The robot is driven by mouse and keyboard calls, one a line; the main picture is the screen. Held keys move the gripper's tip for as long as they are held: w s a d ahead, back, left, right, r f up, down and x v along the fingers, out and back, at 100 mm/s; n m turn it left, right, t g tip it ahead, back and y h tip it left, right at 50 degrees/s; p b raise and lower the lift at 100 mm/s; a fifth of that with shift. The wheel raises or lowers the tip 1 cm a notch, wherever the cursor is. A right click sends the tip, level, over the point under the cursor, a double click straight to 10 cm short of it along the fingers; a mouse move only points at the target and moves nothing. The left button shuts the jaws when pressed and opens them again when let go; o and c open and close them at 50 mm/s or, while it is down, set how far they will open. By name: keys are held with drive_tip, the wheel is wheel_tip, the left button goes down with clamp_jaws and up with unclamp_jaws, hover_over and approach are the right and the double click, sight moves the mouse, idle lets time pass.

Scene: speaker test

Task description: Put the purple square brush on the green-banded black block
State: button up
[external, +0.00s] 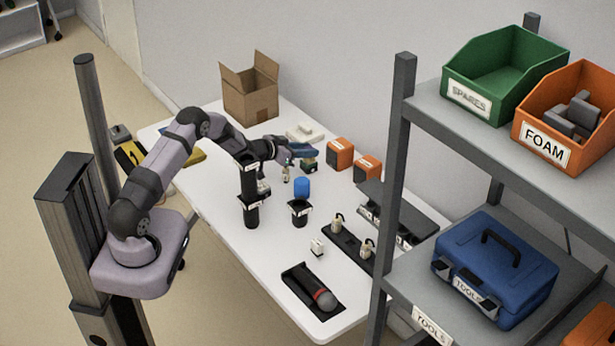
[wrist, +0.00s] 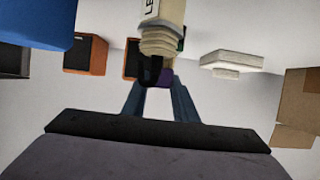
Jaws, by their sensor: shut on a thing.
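My gripper (external: 302,150) is over the far middle of the table, with its blue fingers pointing right. In the wrist view the fingers (wrist: 160,92) close around a small purple patch, which I take as the purple square brush (wrist: 163,79); most of it is hidden. A dark block (external: 309,167) stands just under the fingertips in the external view, and a bit of green (wrist: 182,42) shows behind the brush in the wrist view. I cannot tell whether brush and block touch. A cream bottle-like thing (wrist: 163,32) covers part of that area.
Orange-and-black boxes (external: 340,153) stand right of my gripper. A blue cylinder (external: 302,187) is in front. A white device (external: 305,132) and an open cardboard box (external: 250,90) are behind. Black holders (external: 300,214) stand nearer. A grey shelf (external: 430,112) borders the right.

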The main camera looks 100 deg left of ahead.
drive_tip(key=shift+f, duration=0.1)
drive_tip(key=shift+f, duration=0.15)
drive_tip(key=o, duration=1.1)
drive_tip(key=shift+c, duration=0.2)
drive_tip(key=shift+r, duration=0.25)
drive_tip(key=b+v, duration=0.1)
drive_tip(key=v, duration=1.1)
